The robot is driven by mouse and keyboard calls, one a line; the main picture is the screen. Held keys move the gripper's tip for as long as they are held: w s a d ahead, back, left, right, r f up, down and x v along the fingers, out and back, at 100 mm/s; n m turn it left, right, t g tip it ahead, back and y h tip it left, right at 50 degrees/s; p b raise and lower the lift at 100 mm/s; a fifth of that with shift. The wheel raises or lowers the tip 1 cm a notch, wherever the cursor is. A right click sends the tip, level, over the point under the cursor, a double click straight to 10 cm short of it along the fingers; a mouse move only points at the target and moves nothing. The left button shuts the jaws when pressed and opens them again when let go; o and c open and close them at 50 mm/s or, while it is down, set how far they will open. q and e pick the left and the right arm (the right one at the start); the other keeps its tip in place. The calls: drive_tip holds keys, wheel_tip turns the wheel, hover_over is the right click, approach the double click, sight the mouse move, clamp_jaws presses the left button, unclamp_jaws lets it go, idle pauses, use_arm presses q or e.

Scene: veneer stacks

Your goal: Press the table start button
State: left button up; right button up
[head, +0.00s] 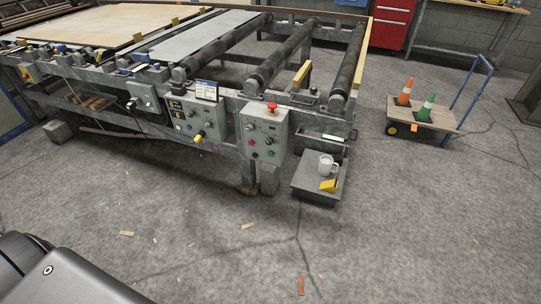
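A roller table (225,92) stands across the back left. On its front hangs a grey control box (262,127) with a red mushroom button (272,107) on top and small red and green buttons on its face. A green button (271,154) sits low on that face. The labels are too small to read, so I cannot tell which button is the start. A second grey panel (183,128) with a yellow-tipped handle is left of it. Nothing touches either box. Neither of my grippers is in view.
A low grey shelf (304,188) holds a white mug (327,165) and a yellow item right of the box. A cart (436,118) with two cones stands at right. The front floor is open, with small wood scraps. A red cabinet (392,22) stands behind.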

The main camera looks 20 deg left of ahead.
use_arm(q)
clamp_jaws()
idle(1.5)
